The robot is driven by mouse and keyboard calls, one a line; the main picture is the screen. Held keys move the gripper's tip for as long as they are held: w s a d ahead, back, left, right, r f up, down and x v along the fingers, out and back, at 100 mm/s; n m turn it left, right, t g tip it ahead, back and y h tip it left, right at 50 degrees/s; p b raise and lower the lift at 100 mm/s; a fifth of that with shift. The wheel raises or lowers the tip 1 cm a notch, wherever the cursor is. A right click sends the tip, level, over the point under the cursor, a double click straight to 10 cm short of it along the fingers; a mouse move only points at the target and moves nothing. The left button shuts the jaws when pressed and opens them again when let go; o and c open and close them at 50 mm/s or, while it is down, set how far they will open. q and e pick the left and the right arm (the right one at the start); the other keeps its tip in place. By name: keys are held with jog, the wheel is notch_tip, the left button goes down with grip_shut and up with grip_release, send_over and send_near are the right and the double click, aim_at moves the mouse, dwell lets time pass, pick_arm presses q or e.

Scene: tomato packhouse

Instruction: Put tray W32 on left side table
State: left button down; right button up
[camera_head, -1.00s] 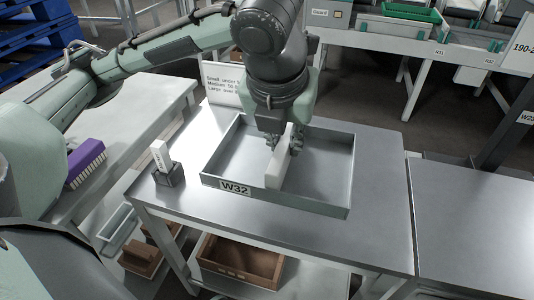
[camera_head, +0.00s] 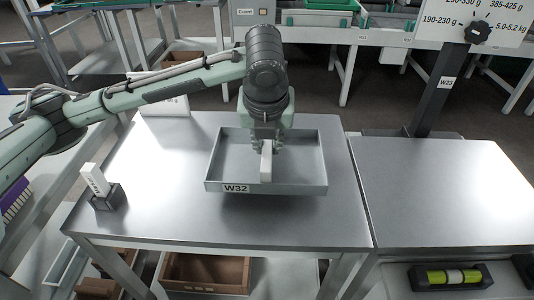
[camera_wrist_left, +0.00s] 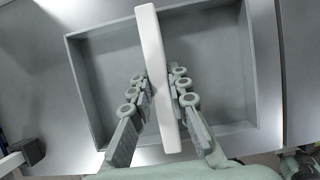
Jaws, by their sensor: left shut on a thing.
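Tray W32 (camera_head: 267,190) is a shallow grey rectangular tray with a black-on-white W32 label on its front wall. It is over the middle metal table (camera_head: 180,215), right of the table's centre, with a dark shadow below its front wall. I cannot tell whether it touches the tabletop. My left gripper (camera_head: 267,145) is shut on this bar from above. In the left wrist view, its fingers (camera_wrist_left: 156,95) lie on both sides of the white bar (camera_wrist_left: 157,70), inside the tray walls. My right gripper is not in view.
A white block in a dark holder (camera_head: 107,200) stands at the table's front left. A sign card (camera_head: 163,105) stands behind. A second metal table (camera_head: 440,190) adjoins on the right, mostly bare, with a dark post (camera_head: 432,105) behind. Brown crates (camera_head: 205,270) sit below. A purple brush (camera_head: 15,198) lies far left.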

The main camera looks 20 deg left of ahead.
pick_arm(q)
notch_tip(320, 180, down, 3)
jog(key=shift+r, duration=0.1)
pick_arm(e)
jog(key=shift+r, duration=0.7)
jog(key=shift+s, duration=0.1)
pick_arm(q)
jog(key=c, duration=1.5)
grip_release()
jog(key=shift+o, duration=0.2)
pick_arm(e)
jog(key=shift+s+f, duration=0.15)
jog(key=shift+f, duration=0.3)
